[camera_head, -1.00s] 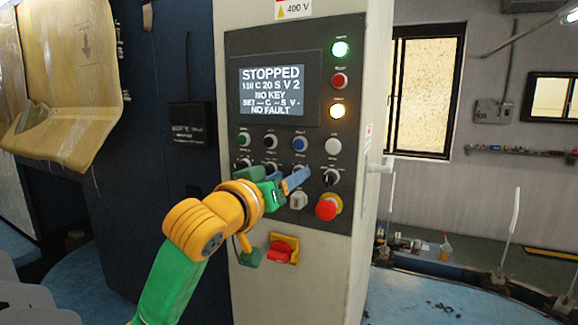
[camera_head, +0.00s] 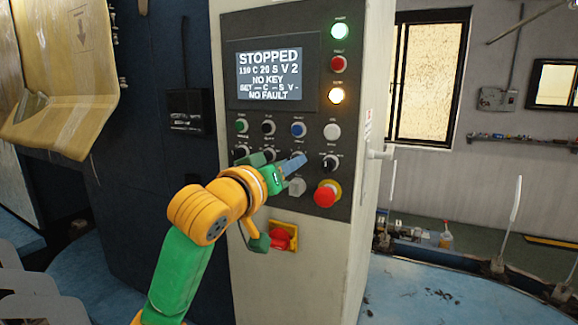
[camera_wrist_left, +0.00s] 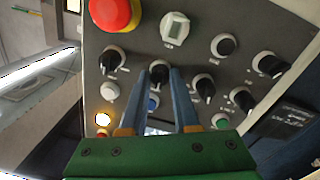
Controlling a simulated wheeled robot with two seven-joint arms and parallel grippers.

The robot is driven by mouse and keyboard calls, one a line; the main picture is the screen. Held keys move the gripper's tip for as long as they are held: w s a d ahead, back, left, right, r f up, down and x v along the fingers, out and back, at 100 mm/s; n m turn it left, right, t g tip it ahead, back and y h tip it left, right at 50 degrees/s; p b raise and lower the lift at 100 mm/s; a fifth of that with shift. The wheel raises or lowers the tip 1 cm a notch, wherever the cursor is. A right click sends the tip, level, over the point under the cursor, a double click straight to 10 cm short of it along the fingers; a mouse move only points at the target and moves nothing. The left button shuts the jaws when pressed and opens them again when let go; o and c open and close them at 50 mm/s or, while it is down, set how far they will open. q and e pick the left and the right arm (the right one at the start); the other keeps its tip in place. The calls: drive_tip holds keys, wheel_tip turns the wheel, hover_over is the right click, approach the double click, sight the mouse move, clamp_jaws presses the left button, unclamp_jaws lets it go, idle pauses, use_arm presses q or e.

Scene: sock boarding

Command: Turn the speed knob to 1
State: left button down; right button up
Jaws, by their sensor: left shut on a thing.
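The control panel (camera_head: 326,120) has a screen (camera_head: 270,75) reading STOPPED, 110 C 20 S V 2, NO KEY, NO FAULT. My left gripper (camera_head: 298,161) is at the panel's row of black knobs and hides part of it. In the left wrist view its two blue fingers (camera_wrist_left: 172,76) are shut on a black knob (camera_wrist_left: 159,72), one on each side. Another black knob (camera_wrist_left: 112,60) is beside it. The labels are too small to read, so I cannot tell the knob's setting. My right gripper is not in view.
A red emergency stop button (camera_head: 325,194) and a pale key switch (camera_head: 297,187) are close to the left gripper. A red rotary switch (camera_head: 281,237) on a yellow plate is lower on the cabinet. Several push buttons are above the knob row.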

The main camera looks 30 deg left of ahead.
use_arm(q)
drive_tip(key=shift+n+b, duration=0.35)
drive_tip(key=shift+n, duration=3.65)
drive_tip(key=c, duration=0.6)
unclamp_jaws()
drive_tip(key=shift+c, duration=0.2)
